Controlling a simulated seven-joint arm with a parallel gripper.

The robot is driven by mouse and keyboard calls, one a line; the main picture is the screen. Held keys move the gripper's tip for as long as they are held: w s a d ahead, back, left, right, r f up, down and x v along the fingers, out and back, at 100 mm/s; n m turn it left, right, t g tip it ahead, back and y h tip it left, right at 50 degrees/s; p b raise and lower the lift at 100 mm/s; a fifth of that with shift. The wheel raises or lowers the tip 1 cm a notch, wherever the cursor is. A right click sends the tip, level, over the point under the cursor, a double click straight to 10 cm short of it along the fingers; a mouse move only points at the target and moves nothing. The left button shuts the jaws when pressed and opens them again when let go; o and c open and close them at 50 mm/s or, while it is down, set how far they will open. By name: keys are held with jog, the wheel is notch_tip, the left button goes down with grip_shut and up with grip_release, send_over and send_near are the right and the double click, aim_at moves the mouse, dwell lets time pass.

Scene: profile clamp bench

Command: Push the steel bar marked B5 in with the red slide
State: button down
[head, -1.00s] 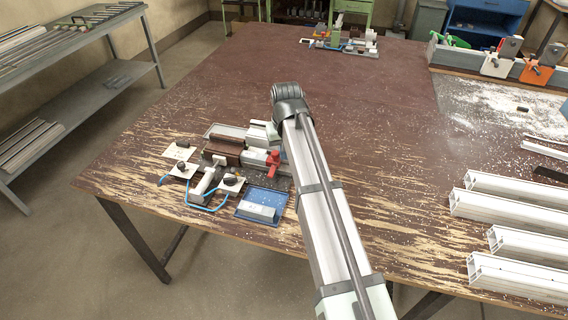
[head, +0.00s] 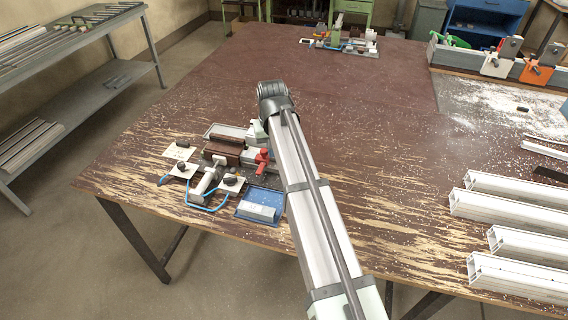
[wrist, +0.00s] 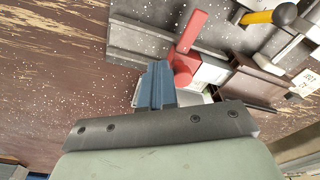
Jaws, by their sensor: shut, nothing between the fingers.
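The red slide (wrist: 187,45) lies in the upper middle of the wrist view, with its handle pointing up. In the head view the red slide (head: 262,160) sits at the right side of the clamp fixture. My gripper (wrist: 155,88) is shut and empty, its blue fingers right beside the round red base; I cannot tell whether they touch. In the head view the fingers are hidden behind my wrist. A pale block (wrist: 210,70) is just right of the red base. No B5 mark is readable, so I cannot tell which piece is that bar.
The fixture has a brown jaw block (head: 222,151), a blue tray (head: 245,215) in front and a black-and-yellow handle (wrist: 272,16) nearby. White profiles (head: 515,190) lie at the table's right.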

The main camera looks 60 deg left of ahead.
jog(key=shift+s+a, duration=2.05)
dwell(1.2)
jog(key=shift+r, duration=0.15)
notch_tip(320, 180, up, 7)
jog(key=shift+w+d, duration=0.45)
dwell(0.7)
dwell(0.5)
